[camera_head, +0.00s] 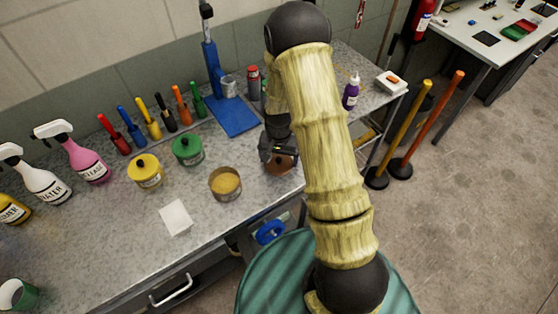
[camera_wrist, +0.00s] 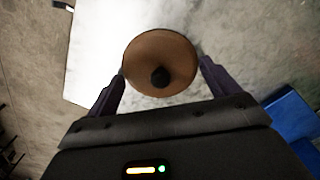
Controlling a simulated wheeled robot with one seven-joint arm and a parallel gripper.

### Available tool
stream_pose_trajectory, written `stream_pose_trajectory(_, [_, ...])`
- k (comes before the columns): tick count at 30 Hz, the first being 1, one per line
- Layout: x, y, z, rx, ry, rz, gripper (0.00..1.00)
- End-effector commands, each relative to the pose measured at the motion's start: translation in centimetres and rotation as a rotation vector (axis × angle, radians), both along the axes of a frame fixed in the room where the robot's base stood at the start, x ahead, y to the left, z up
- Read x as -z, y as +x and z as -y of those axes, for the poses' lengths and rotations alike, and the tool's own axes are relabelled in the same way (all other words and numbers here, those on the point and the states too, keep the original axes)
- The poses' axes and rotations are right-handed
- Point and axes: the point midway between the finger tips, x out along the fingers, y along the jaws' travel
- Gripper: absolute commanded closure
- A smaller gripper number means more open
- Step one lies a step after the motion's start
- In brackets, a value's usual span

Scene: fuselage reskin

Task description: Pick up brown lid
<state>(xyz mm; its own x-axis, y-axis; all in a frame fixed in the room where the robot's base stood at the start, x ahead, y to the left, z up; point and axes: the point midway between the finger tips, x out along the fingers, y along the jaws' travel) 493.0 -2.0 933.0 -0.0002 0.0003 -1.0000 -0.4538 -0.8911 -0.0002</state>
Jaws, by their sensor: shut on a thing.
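The brown lid (camera_head: 282,164) is a round disc under my gripper (camera_head: 274,152), near the bench's front edge. In the wrist view the lid (camera_wrist: 148,51) sits between the two dark fingers of my gripper (camera_wrist: 162,78), with its black knob (camera_wrist: 160,77) facing the camera. The fingers are shut on the lid, one at each side of it. I cannot tell whether the lid touches the bench top. An open brown tin (camera_head: 225,185) stands on the bench to the left of the lid.
A yellow lidded tin (camera_head: 146,171) and a green lidded tin (camera_head: 188,150) stand further left. A white card (camera_head: 175,218) lies in front. A blue stand (camera_head: 233,115), spray bottles (camera_head: 83,155) and several coloured tools line the back. The bench front left is mostly clear.

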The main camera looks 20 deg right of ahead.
Motion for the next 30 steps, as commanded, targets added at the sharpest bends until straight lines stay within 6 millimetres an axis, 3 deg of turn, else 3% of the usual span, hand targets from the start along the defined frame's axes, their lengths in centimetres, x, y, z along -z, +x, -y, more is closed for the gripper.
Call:
stream_pose_trajectory(8, [-1.5,0.1,0.0,0.0,0.0,0.003,0.34])
stream_pose_trajectory(21, [-8.6,0.1,0.0,0.0,0.0,0.004,0.34])
stream_pose_trajectory(30, [-10.0,0.0,0.0,0.0,0.0,-0.001,0.34])
